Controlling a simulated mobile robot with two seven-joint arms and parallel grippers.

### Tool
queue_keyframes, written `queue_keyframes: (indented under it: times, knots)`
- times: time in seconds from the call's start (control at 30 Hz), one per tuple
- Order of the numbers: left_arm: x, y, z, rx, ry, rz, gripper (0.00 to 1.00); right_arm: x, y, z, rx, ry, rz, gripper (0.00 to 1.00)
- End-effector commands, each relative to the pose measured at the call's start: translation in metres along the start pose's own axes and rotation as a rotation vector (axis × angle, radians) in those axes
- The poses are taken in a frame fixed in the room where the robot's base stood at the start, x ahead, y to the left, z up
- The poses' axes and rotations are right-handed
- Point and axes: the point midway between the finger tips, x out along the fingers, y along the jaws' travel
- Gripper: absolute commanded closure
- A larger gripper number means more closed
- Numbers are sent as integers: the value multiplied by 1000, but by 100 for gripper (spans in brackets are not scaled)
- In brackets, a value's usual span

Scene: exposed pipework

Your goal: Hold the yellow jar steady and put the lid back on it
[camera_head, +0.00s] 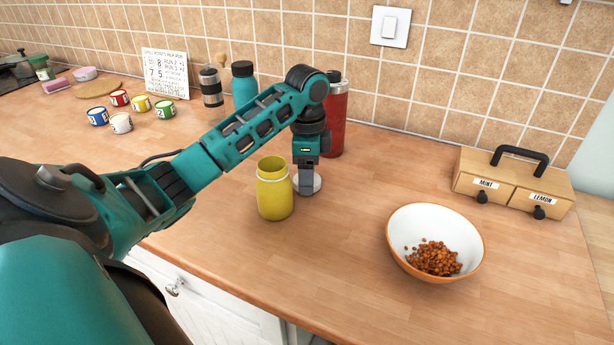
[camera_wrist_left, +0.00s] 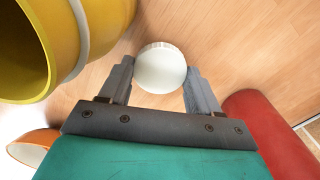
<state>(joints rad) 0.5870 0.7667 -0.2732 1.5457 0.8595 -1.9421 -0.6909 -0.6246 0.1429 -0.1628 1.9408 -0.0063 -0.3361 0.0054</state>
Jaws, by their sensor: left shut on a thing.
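The yellow jar (camera_head: 274,192) stands upright and open-topped on the wooden counter; its open mouth faces the camera at upper left in the left wrist view (camera_wrist_left: 65,45). The round white lid (camera_head: 316,184) is just right of the jar, at or near the counter surface. My left gripper (camera_head: 307,190) points down from above, apart from the jar. In the left wrist view its two fingers (camera_wrist_left: 160,82) are closed on opposite sides of the lid (camera_wrist_left: 160,68). My right gripper is not in view.
A red bottle (camera_head: 334,115) stands close behind my left gripper, with a teal bottle (camera_head: 243,84) behind my arm. A white bowl with an orange rim (camera_head: 403,222) sits to the right, before a wooden drawer box (camera_head: 513,184). Several small cups (camera_head: 121,123) stand at left.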

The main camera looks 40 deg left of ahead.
Motion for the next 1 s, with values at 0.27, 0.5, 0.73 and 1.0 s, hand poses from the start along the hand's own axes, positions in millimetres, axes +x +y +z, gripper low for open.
queue_keyframes:
  times: [0.27,0.5,0.73,1.0]
  knots:
    - [-60,-1,1,0,1,-7,66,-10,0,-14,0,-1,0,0]
    - [-116,-2,1,-1,0,-8,66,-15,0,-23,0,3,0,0]
    - [-153,-1,0,0,1,-7,66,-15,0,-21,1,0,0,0]
    - [-180,0,0,0,1,-4,66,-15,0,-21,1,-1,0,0]
